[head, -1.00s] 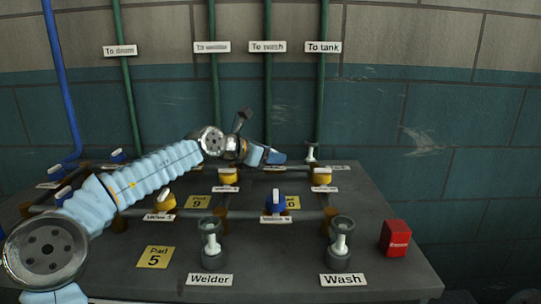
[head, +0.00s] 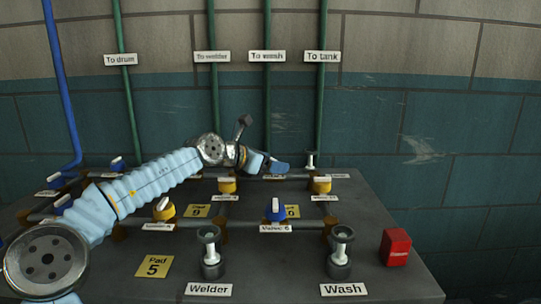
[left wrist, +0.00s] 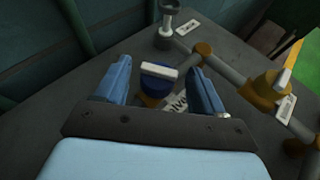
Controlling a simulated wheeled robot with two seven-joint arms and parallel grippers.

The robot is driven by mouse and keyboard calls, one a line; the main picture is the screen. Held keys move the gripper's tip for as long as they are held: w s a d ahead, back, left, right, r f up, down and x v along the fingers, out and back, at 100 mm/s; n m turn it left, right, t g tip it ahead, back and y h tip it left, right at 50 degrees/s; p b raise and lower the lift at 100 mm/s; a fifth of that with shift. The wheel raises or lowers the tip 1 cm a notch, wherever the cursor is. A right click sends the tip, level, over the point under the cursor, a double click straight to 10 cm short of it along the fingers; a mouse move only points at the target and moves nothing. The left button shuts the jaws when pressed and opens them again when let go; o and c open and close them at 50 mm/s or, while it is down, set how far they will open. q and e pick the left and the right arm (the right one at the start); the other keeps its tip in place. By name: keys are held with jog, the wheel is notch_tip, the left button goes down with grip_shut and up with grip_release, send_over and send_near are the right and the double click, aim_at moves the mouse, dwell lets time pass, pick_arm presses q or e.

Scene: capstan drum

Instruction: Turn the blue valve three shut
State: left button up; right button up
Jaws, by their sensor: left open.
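My left gripper (head: 278,167) reaches over the back row of the bench, its near side hiding what is under it in the head view. In the left wrist view a blue valve (left wrist: 157,84) with a white bar handle stands between the fingers of this open gripper (left wrist: 159,66). The handle lies roughly crosswise between the fingers; I cannot tell if they touch it. A label beside this valve is partly hidden and its number is unreadable. Another blue valve (head: 276,211), apparently labelled Valve 6, stands in the front row. My right gripper is out of view.
Yellow valves (head: 322,186) and (head: 164,211) stand on the grey pipes. More blue valves (head: 117,164) are at left. The Welder fitting (head: 212,254), the Wash fitting (head: 341,254) and a red box (head: 396,247) stand at the front. Green pipes (head: 322,110) rise up the back wall.

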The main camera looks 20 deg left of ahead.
pick_arm(q)
notch_tip(320, 180, up, 3)
jog(key=shift+r, duration=0.1)
jog(key=s+d+r+b, duration=0.2)
jog(key=s+r, duration=0.2)
jog(key=s, duration=0.2)
jog(key=s+d+r+b, duration=0.2)
jog(key=s+r, duration=0.3)
jog(key=s, duration=0.2)
jog(key=shift+s+r+b, duration=0.2)
jog(key=shift+s+b, duration=0.05)
jog(key=shift+b, duration=0.15)
